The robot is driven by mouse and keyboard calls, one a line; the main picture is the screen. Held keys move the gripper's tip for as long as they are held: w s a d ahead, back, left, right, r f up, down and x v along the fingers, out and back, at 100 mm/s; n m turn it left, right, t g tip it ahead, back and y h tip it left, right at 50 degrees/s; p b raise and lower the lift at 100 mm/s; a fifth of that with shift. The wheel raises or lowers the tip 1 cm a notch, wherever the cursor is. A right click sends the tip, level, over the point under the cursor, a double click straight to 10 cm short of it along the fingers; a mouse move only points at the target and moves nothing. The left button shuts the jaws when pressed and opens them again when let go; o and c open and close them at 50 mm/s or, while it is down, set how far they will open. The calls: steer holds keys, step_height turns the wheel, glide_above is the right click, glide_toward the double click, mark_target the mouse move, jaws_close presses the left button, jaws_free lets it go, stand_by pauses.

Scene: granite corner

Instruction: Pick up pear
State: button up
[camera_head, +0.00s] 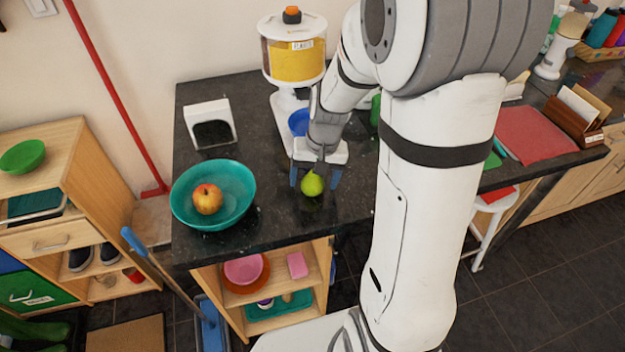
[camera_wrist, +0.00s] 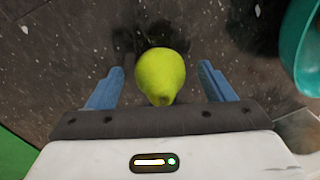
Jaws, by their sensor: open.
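A yellow-green pear (camera_head: 312,184) stands on the dark granite counter (camera_head: 290,225), near its front edge. My gripper (camera_head: 314,182) is over it, pointing down, with its two blue fingers on either side of the pear. In the wrist view the pear (camera_wrist: 161,76) lies between the open fingers of my gripper (camera_wrist: 161,78). A gap shows between the pear and each finger, so neither finger touches it.
A teal bowl (camera_head: 240,199) holding an apple (camera_head: 208,199) stands to the left; its rim also shows in the wrist view (camera_wrist: 300,50). A cereal dispenser (camera_head: 292,60) and a blue bowl (camera_head: 298,122) are behind my gripper. A white holder (camera_head: 210,124) stands at the back left.

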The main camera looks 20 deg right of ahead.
steer(key=shift+a+f, duration=0.1)
steer(key=shift+f, duration=0.45)
steer(key=c, duration=1.1)
